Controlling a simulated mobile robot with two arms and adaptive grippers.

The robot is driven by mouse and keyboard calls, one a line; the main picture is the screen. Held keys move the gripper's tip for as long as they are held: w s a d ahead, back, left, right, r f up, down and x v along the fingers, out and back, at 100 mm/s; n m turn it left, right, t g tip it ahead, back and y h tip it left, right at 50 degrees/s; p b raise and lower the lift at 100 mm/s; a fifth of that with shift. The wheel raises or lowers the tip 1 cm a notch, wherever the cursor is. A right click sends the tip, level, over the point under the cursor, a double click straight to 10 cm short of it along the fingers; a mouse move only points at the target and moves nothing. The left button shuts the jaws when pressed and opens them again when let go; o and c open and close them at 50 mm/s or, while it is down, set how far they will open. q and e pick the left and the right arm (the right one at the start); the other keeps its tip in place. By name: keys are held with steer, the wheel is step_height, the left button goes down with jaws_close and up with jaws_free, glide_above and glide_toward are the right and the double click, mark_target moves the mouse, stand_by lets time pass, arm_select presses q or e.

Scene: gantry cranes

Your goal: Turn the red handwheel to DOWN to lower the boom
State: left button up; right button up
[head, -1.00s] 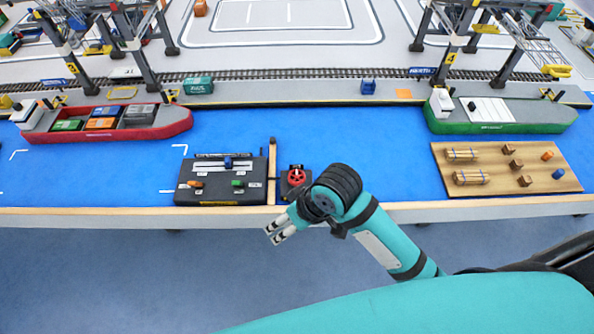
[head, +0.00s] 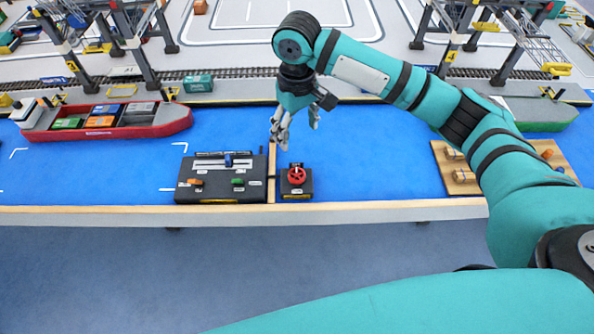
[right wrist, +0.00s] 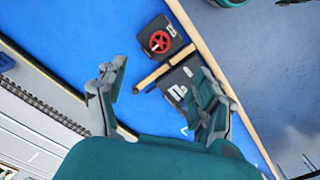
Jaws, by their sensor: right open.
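The red handwheel (head: 296,174) sits on a small black box (head: 296,190) at the front edge of the blue table. It also shows in the right wrist view (right wrist: 159,42), with a pale mark on its rim; the labels are too small to read. My right gripper (head: 294,145) is open and empty, pointing down above and slightly behind the handwheel, apart from it. In the right wrist view its two spread fingers (right wrist: 160,92) have the wheel beyond them. My left gripper is not in view.
A black slider panel (head: 222,192) stands left of the wheel, with a wooden divider (head: 272,165) between them. A red ship (head: 150,122) lies farther left. A wooden board with cargo (head: 455,185) is at the right, partly behind my arm. Crane legs stand behind.

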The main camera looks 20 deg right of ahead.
mark_target(297, 174)
step_height(297, 174, down, 17)
steer(key=shift+f+p, duration=0.1)
steer(key=shift+p, duration=0.6)
steer(key=c, duration=1.2)
